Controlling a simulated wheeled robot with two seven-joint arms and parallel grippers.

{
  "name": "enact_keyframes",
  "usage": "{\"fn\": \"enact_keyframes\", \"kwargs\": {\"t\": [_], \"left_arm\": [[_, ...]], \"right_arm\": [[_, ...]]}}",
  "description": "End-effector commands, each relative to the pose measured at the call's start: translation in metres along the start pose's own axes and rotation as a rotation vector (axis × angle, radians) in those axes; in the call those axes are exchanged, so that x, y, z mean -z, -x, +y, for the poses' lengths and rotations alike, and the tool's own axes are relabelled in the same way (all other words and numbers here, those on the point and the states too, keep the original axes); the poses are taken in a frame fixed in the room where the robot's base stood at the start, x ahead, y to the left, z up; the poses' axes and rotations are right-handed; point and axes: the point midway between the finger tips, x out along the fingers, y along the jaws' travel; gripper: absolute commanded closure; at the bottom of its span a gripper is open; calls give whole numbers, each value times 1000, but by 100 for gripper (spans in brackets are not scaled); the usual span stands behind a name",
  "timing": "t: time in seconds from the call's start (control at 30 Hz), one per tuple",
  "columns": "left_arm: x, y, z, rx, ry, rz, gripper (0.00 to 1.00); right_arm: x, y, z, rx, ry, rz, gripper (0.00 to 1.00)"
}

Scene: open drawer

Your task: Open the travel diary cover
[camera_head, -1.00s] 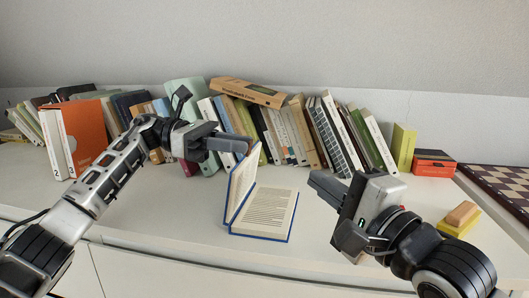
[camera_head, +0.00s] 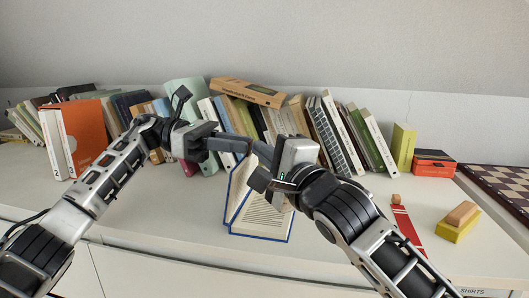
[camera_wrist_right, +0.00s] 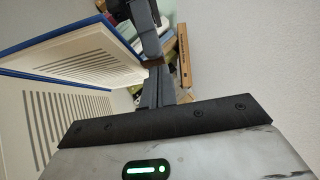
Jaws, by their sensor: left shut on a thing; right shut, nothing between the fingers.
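The travel diary (camera_head: 262,222) stands open on the white top, its blue-edged cover raised on the left and printed pages lying on the right. It also shows in the right wrist view (camera_wrist_right: 75,62). My left gripper (camera_head: 243,146) is shut at the top edge of the raised cover; the exact grip is partly hidden. My right gripper (camera_head: 262,152) is shut and empty, its fingers close to the left fingertips, above the diary. In the right wrist view its fingers (camera_wrist_right: 156,88) lie beside the raised part. My right wrist hides some of the right page.
A row of leaning books (camera_head: 270,125) stands along the wall behind. A red strip (camera_head: 407,225) and a yellow block with a tan piece (camera_head: 458,222) lie at right. A checkered board (camera_head: 495,180) is far right. The front left of the top is clear.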

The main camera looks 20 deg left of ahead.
Motion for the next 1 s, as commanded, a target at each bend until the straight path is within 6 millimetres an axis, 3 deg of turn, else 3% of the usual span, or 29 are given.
{"fn": "enact_keyframes", "kwargs": {"t": [0.03, 0.73, 0.77, 0.8, 1.0], "left_arm": [[8, -2, 0, 6, 10, 15, 100], [6, -5, -2, 16, 6, 11, 100], [5, -5, -2, 16, 5, 10, 70], [5, -5, -2, 16, 5, 10, 59], [3, -3, -1, 9, 3, 6, 56]], "right_arm": [[0, 0, 1, 0, 0, 0, 100], [-16, -11, 0, -43, 41, -12, 100], [-16, -11, 0, -43, 41, -12, 100], [-16, -11, 0, -43, 41, -12, 100], [-14, -11, 0, -42, 42, -7, 100]]}}
